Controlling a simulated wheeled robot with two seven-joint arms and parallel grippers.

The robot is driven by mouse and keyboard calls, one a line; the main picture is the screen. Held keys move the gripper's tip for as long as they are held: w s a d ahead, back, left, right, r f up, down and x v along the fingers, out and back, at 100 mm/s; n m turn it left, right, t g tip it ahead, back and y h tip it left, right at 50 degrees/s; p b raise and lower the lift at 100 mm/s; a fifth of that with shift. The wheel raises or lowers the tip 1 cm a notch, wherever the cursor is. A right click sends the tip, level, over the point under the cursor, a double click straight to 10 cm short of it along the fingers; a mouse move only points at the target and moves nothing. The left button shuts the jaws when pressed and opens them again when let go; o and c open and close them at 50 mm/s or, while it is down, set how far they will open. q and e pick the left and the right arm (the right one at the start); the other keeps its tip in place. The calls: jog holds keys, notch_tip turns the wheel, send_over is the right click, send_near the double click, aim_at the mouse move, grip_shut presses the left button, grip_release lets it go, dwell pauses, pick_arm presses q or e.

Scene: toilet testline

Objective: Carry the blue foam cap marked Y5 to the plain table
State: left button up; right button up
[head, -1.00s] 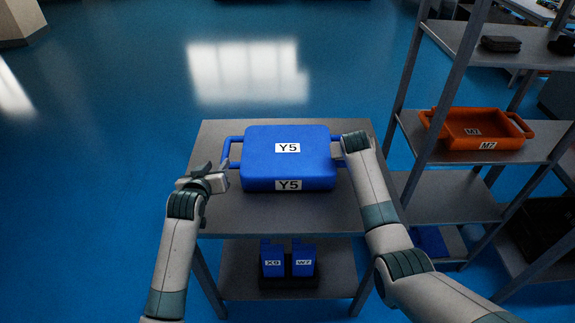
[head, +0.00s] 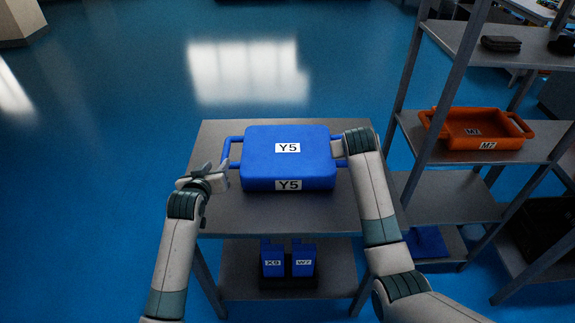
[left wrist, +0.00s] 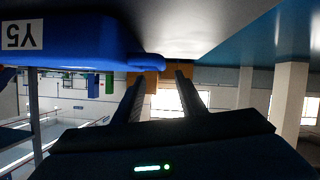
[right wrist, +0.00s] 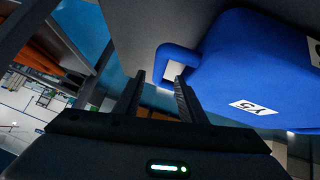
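The blue foam cap marked Y5 (head: 262,160) lies on the top of a grey table, with a loop handle on each side. My left gripper (head: 224,167) is beside its left handle (head: 229,146). In the left wrist view the spread fingers (left wrist: 157,76) have the handle's end just ahead of them, with nothing between them. My right gripper (head: 341,146) is at the cap's right side and hides most of that handle. In the right wrist view its fingers (right wrist: 158,88) are open, with the blue handle (right wrist: 172,57) just beyond the tips. I cannot tell which table is the plain one.
The grey table (head: 275,213) has a lower shelf with blue items marked X9 (head: 273,263) and W7 (head: 304,263). A shelf rack (head: 440,190) stands close on the right, holding an orange tray marked M7 (head: 480,130). The blue floor to the left is clear.

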jog(key=shift+v, duration=2.2)
jog(key=shift+f, duration=0.1)
